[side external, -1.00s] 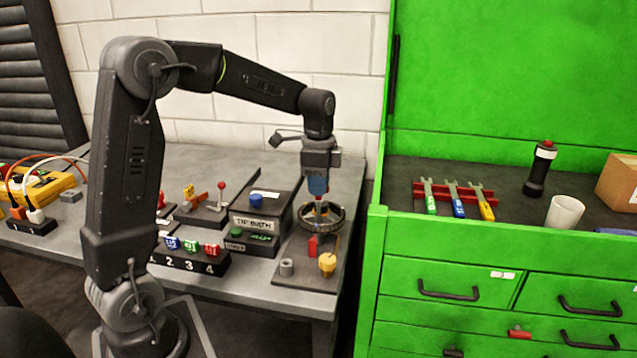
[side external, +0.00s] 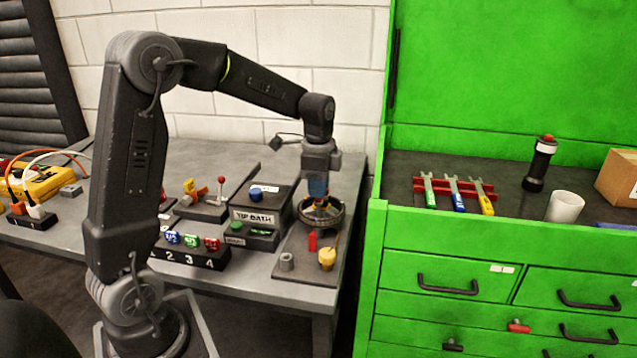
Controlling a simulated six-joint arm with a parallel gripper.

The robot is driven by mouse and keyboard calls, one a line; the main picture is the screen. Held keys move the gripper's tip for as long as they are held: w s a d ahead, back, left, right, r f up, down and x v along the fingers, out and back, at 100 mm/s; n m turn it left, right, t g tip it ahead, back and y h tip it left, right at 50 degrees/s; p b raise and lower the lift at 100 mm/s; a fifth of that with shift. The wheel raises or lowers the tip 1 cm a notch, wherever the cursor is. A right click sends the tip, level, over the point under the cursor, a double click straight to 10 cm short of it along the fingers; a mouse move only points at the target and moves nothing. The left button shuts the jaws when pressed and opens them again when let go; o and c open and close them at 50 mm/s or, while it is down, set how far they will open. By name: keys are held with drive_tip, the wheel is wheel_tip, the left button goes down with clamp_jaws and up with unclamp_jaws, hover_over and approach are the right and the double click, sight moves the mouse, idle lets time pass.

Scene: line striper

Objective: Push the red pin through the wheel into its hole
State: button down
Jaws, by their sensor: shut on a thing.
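The dark, ring-shaped wheel (side external: 338,221) is at the back of a dark plate on the bench's right end. My gripper (side external: 320,203) points straight down into the middle of the wheel and appears shut on its hub. Yellow shows around the fingertips; the exact contact is too small to make out. The red piece, seemingly the red pin (side external: 312,240), stands upright on the plate just in front of the wheel, apart from my gripper. The hole is not visible. Whether the wheel rests on anything is hidden.
A yellow knob (side external: 327,258) with a thin stem and a grey cylinder (side external: 287,262) stand on the plate's front (side external: 305,274). The green cabinet (side external: 378,215) is close on the right.

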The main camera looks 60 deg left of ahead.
drive_tip(key=shift+f, duration=0.15)
drive_tip(key=c, duration=0.7)
unclamp_jaws()
drive_tip(key=shift+r, duration=3.55)
